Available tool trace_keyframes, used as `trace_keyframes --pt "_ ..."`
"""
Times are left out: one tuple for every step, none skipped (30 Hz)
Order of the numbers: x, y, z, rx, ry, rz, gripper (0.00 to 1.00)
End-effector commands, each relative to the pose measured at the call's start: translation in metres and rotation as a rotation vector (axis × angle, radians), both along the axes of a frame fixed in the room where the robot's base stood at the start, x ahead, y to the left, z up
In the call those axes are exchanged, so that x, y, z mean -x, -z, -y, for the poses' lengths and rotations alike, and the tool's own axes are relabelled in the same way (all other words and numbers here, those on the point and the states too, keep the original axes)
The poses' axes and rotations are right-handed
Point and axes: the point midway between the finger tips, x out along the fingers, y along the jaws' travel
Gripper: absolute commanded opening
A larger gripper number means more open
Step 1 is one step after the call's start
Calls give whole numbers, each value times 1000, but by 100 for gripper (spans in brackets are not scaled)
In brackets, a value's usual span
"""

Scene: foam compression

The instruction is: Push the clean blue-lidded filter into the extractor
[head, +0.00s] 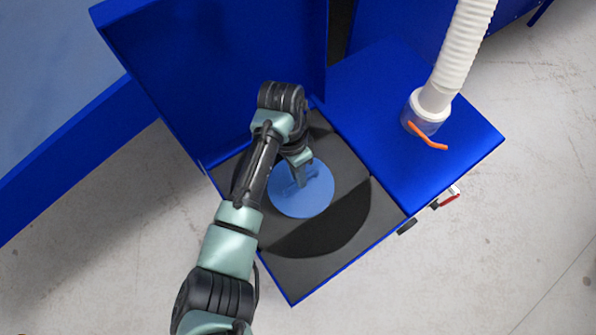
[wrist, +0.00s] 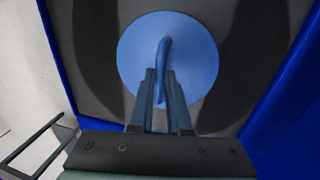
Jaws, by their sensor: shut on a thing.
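The blue filter lid (head: 313,203) is a round disc in the dark grey top of the blue extractor (head: 398,205). It also fills the middle of the wrist view (wrist: 200,60), where a raised blue handle (wrist: 163,58) runs across it. My gripper (head: 300,180) reaches down over the lid, and in the wrist view its two fingers (wrist: 162,85) are closed on the handle. The body of the filter under the lid is not visible. How deep the filter sits in the extractor cannot be told.
The extractor's raised blue cover (head: 220,70) stands behind my arm. A white ribbed hose (head: 462,45) with an orange lever (head: 428,137) joins the blue top at right. A red-handled latch (head: 450,197) is on the right side. Concrete floor lies around.

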Motion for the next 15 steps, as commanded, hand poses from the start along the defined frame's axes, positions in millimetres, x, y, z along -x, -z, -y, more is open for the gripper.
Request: trace_keyframes --pt "0 -1 0 0 0 1 0" --pt "0 -1 0 0 0 1 0" --pt "0 -1 0 0 0 1 21" --pt "0 -1 0 0 0 1 26" --pt "0 -1 0 0 0 1 32" --pt "0 -1 0 -1 0 1 39" --pt "0 -1 0 -1 0 1 44" --pt "0 -1 0 -1 0 1 50" --pt "0 -1 0 -1 0 1 51" --pt "0 -1 0 -1 0 1 51" --pt "0 -1 0 0 0 0 51" --pt "0 0 0 0 0 0 51" --pt "0 0 0 0 0 0 51" --pt "0 0 0 0 0 0 51" --pt "0 0 0 0 0 -1 51"
